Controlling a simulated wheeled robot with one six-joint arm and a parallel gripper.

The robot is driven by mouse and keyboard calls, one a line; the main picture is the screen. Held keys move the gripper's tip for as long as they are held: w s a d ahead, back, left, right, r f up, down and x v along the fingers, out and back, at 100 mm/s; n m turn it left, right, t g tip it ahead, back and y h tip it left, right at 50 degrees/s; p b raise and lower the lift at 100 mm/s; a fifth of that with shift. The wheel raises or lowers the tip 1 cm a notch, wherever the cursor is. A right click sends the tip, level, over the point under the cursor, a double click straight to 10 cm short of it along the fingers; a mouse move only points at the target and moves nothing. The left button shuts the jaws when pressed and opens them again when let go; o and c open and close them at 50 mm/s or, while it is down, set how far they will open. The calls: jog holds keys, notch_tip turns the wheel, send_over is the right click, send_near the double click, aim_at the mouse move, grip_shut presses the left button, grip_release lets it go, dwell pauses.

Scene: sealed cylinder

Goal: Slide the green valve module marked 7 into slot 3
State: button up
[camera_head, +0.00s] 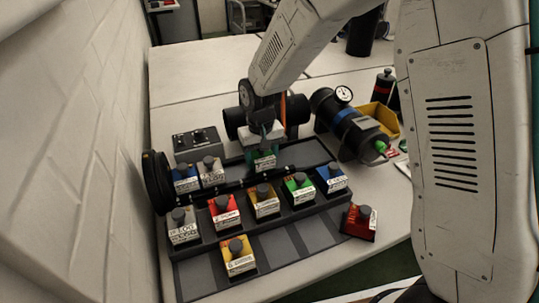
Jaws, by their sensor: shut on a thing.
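My gripper (262,138) is shut on a green valve module (263,161) with a white label. It holds the module over or in the back row of the dark rack (300,153); I cannot tell whether the module is seated. To its left in that row stand a blue module (185,179) and a white one (210,171). To its right, the back row looks bare. A second green module (299,189) stands in the front row. The marks on the modules and the slot numbers are too small to read.
The front row also holds white (183,228), red (224,212), yellow (264,201) and blue (332,179) modules. A cylinder with a gauge (353,127) stands right; a control box (196,143) is at left.

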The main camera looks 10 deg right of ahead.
aim_at(245, 171)
jog(key=shift+s+a, duration=0.25)
jog(key=shift+a, duration=1.05)
jog(key=shift+s+a, duration=0.25)
jog(key=shift+a, duration=1)
jog(key=o, duration=1.3)
jog(key=shift+r, duration=3.5)
